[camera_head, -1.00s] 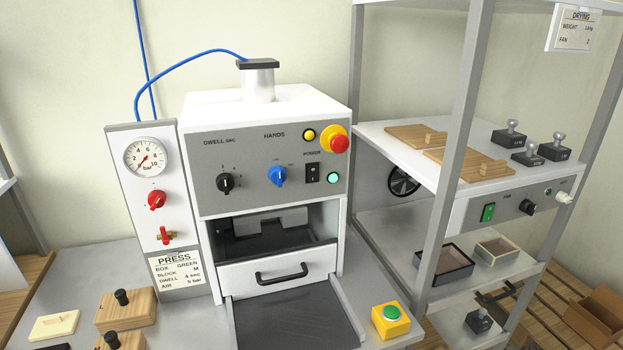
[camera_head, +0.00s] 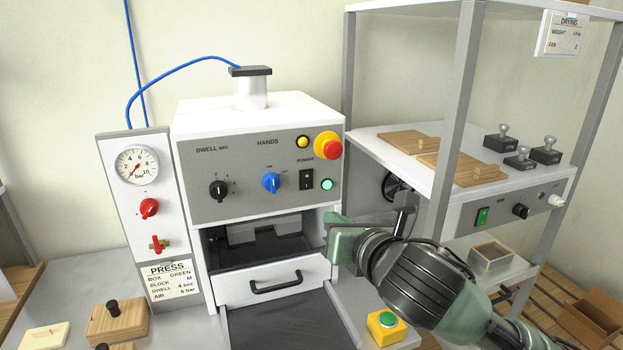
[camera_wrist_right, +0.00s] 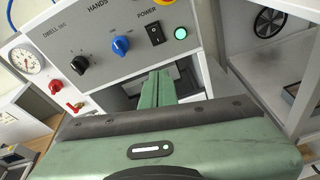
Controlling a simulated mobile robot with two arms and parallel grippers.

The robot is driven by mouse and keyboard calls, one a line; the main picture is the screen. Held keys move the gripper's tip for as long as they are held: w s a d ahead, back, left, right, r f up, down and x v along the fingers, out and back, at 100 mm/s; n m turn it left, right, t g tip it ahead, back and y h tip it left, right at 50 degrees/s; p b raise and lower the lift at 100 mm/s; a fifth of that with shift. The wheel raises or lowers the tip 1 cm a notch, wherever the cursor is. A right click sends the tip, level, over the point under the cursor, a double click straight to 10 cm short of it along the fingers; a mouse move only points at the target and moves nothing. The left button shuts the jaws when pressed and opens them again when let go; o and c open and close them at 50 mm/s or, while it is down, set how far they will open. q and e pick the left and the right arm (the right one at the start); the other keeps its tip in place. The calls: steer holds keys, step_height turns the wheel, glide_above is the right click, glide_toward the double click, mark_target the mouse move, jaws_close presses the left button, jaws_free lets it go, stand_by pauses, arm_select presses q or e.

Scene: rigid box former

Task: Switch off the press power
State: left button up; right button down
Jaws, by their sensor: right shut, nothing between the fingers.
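The press (camera_head: 255,150) is a white machine with a grey front panel. Its black power switch (camera_head: 306,179) sits under the word POWER, right of the blue HANDS knob (camera_head: 271,183). A lit green lamp (camera_head: 326,184) is just right of the switch. In the right wrist view the switch (camera_wrist_right: 155,34) and lamp (camera_wrist_right: 181,33) show above the fingers. My right gripper (camera_head: 334,220) is shut and empty, below and slightly right of the switch, apart from the panel. Its green fingers show together in the wrist view (camera_wrist_right: 154,88). My left gripper is out of view.
A red emergency button (camera_head: 330,149) on a yellow collar and a yellow button (camera_head: 302,142) are above the switch. The open press drawer (camera_head: 275,283) is below. A shelf rack (camera_head: 452,130) stands close on the right. A yellow box with a green button (camera_head: 386,327) is in front.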

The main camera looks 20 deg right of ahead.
mark_target(307, 174)
steer(key=r+n, duration=0.2)
steer(key=r, duration=0.1)
steer(key=shift+w+d+r+t, duration=0.1)
steer(key=shift+d+r+t, duration=0.1)
steer(key=shift+t, duration=0.2)
steer(key=w+p, duration=0.1)
steer(key=w, duration=0.3)
steer(key=w+f+p, duration=0.1)
steer(key=w, duration=0.4)
steer(key=w+p, duration=0.1)
steer(key=w, duration=0.3)
steer(key=shift+w+a+f, duration=0.2)
steer(key=shift+w+a, duration=0.05)
steer(key=shift+w, duration=0.15)
